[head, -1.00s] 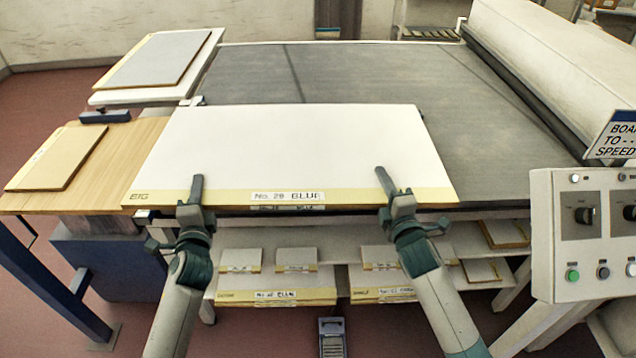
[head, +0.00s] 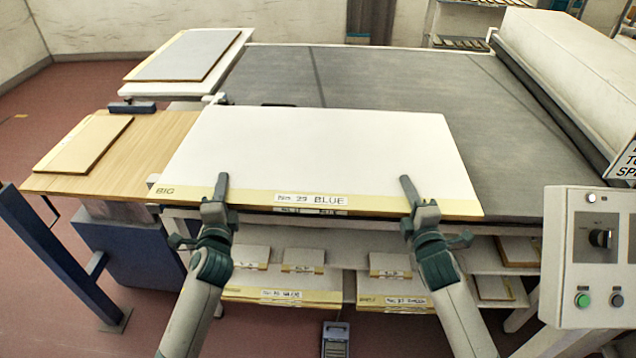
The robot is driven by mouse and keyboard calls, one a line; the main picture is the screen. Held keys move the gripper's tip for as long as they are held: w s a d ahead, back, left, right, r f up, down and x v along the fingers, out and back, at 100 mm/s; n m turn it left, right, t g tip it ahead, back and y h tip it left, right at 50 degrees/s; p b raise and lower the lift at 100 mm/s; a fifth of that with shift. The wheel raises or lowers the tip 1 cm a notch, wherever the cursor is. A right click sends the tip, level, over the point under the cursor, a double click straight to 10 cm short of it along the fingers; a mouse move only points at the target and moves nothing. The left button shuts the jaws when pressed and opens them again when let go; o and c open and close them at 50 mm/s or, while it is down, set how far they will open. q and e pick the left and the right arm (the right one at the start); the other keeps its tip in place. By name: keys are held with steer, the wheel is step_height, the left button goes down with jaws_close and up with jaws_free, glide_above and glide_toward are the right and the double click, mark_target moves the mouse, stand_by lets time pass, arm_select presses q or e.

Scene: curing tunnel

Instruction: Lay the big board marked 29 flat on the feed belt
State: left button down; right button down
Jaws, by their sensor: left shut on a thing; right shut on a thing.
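The big white board (head: 320,145) has a yellow front strip with a label that seems to read "No. 29 BLUE" and "BIG" at its left end. My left gripper (head: 220,188) is shut on its front edge left of the label. My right gripper (head: 408,190) is shut on the same edge right of the label. The board lies over the near part of the grey feed belt (head: 400,80), and its left end reaches the wooden side table. I cannot tell whether its underside touches the belt.
The wooden table (head: 150,145) at left carries a smaller board (head: 83,144). A grey-topped board (head: 182,54) lies on a white table behind it. The tunnel housing (head: 570,75) and control box (head: 590,255) stand at right. Shelves below hold several boards (head: 270,295).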

arm_select(q)
steer(key=shift+r, duration=0.25)
arm_select(e)
steer(key=shift+r, duration=0.3)
